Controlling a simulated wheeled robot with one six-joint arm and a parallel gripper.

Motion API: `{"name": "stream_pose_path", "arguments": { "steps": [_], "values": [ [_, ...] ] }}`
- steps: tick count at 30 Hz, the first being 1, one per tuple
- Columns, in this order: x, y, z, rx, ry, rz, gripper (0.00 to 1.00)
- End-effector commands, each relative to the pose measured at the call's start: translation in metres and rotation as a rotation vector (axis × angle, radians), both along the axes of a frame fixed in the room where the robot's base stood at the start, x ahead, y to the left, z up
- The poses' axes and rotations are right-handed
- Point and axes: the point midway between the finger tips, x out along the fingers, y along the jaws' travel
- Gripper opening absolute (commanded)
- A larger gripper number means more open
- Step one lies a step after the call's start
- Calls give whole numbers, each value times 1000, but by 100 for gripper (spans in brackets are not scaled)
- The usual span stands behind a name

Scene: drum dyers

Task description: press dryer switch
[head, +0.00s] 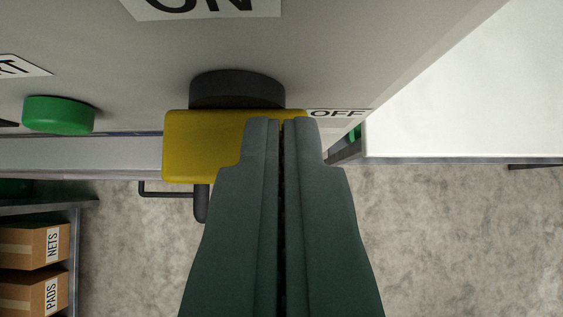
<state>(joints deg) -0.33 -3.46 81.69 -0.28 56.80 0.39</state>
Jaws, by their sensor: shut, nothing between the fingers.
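The dryer switch (204,145) is a yellow block on a round black base (237,88), mounted on a grey panel (330,45). An ON label (200,8) is at the top of the view and an OFF label (338,113) is just right of the switch. My gripper (282,122) is shut and empty. Its fingertips overlap the right part of the yellow block in the view and hide some of it. I cannot tell whether they touch it.
A green button (59,115) sits on the panel at left, below a partly seen label. A shelf at lower left holds cardboard boxes marked NETS (38,246) and PADS (38,293). A white surface (470,95) is at right. Grey floor (460,240) shows below.

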Motion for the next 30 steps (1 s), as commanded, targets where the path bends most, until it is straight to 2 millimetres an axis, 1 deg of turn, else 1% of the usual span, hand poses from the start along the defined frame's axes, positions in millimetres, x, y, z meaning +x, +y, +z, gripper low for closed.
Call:
{"name": "stream_pose_path", "arguments": {
  "steps": [3, 6, 17, 30],
  "values": [
    [-1, 0, -6, 0, 1, 0, 0],
    [-1, 0, -7, 0, -1, 0, 0],
    [-1, 0, -7, 4, 0, 0, 0],
    [-1, -3, -9, 78, -1, 1, 0]
  ]
}}
